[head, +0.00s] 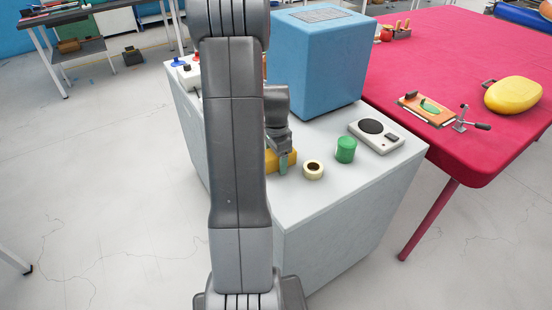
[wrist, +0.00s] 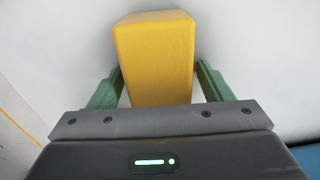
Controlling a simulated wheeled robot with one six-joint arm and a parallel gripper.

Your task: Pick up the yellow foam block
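The yellow foam block (wrist: 155,55) stands between the two green fingers of my gripper (wrist: 160,82) in the wrist view. One finger is on each side, with narrow gaps beside the block lower down. The fingertips come close to its sides, and I cannot tell if either touches. My gripper looks open around the block. In the head view, the block (head: 291,157) rests on the pale grey cabinet top (head: 350,190), partly hidden by my arm and by a green finger of my gripper (head: 283,163).
A tape roll (head: 313,170), a green cylinder (head: 346,150) and a small scale (head: 376,136) stand right of the block. A large blue box (head: 317,62) is behind it. A red table (head: 450,60) adjoins on the right. The cabinet's front right corner is clear.

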